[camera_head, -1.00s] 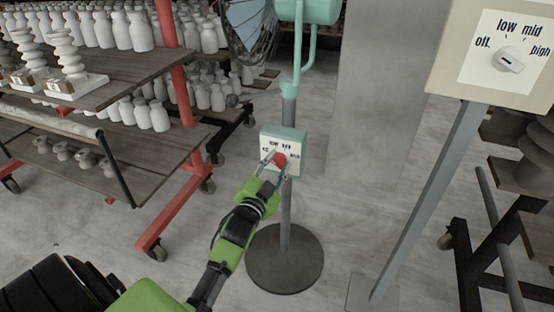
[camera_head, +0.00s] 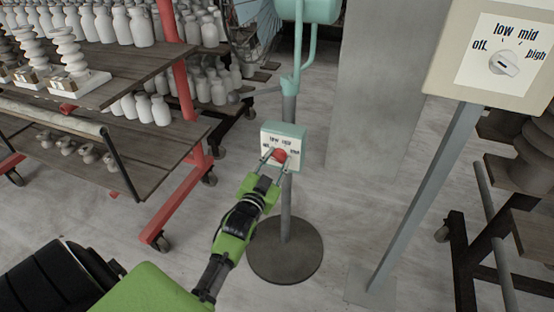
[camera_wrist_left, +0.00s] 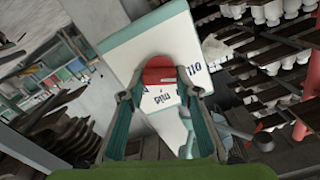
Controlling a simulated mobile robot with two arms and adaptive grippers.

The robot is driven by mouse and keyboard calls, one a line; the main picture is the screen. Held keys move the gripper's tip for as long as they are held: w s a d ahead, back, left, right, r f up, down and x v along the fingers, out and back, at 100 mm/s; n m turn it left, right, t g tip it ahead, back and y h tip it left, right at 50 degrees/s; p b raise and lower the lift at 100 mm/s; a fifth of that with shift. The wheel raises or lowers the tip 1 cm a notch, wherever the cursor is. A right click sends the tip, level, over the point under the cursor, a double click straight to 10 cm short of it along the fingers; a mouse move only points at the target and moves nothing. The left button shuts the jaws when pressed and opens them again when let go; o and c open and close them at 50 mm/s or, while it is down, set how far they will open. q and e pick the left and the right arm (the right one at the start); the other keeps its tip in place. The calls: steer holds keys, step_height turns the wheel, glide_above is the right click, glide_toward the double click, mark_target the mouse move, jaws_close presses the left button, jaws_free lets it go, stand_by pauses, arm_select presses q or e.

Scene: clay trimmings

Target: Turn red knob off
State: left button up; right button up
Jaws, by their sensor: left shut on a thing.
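The red knob (camera_head: 279,155) sits on the front of a teal and white control box (camera_head: 284,133) on the fan's stand. The box's dial words are small; "low" and "mid" show above the knob. My left gripper (camera_head: 276,158) has its fingers on either side of the knob and is shut on it. In the left wrist view the red knob (camera_wrist_left: 160,71) lies between the fingertips (camera_wrist_left: 160,84), with part of the dial lettering upside down behind it. The knob's exact setting is hard to tell. My right gripper is not in view.
The fan stand's round base (camera_head: 286,250) stands on the floor. Wooden racks of white pottery (camera_head: 148,107) fill the left. Bare floor lies between.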

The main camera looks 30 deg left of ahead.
arm_select(q)
steer(key=o, duration=1.1)
steer(key=v, duration=1.2)
steer(key=shift+f, duration=0.1)
